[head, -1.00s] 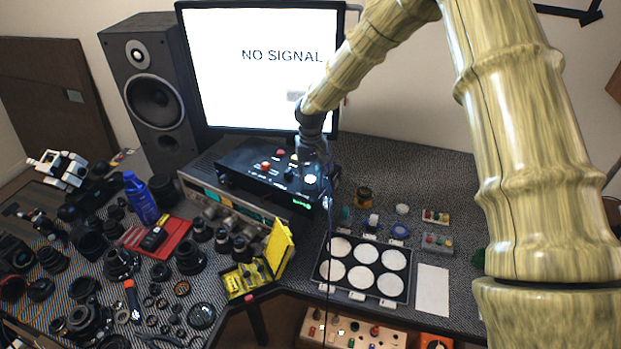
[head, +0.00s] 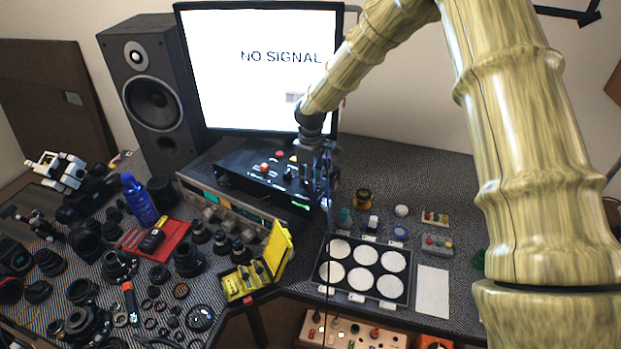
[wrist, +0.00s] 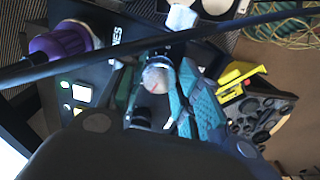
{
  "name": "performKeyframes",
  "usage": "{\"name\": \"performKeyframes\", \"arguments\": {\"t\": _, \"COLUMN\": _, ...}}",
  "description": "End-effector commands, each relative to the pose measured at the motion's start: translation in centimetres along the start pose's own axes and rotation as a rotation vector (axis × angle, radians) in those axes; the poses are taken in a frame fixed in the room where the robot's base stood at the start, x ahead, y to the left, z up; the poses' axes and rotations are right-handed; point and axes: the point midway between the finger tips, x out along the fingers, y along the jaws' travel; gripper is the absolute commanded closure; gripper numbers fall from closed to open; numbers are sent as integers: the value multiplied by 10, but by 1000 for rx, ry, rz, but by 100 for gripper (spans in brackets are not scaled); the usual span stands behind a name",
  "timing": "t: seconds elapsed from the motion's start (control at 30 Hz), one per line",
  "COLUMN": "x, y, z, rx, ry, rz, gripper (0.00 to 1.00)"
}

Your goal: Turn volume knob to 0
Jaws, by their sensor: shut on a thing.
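A black control box (head: 240,178) with red buttons and small knobs on top sits in front of the monitor in the head view. My gripper (head: 314,178) points down over the box's right end. In the wrist view, my gripper (wrist: 157,76) has its teal fingers closed on either side of a round knob with a pale top (wrist: 155,79). The box's dark face with white lettering (wrist: 115,35) lies beside it. The fingers hide the knob in the head view. Which value the knob points to cannot be read.
A monitor (head: 250,60) reading "NO SIGNAL" stands behind the box, with a speaker (head: 150,95) to its left. A silver instrument (head: 205,195) is beside the box. A yellow case (head: 275,248) stands open in front. Lens parts crowd the left.

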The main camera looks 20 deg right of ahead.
Motion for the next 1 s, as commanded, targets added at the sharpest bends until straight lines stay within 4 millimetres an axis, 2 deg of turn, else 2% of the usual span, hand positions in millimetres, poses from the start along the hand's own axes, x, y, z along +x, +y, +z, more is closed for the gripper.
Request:
{"name": "performKeyframes", "arguments": {"t": 0.4, "x": 0, "y": 1, "z": 0, "rx": -194, "ry": 1, "rz": 1, "gripper": 91}}
{"name": "performKeyframes", "arguments": {"t": 0.97, "x": 0, "y": 1, "z": 0, "rx": -224, "ry": 1, "rz": 1, "gripper": 91}}
{"name": "performKeyframes", "arguments": {"t": 1.0, "x": 0, "y": 1, "z": 0, "rx": -224, "ry": 1, "rz": 1, "gripper": 63}}
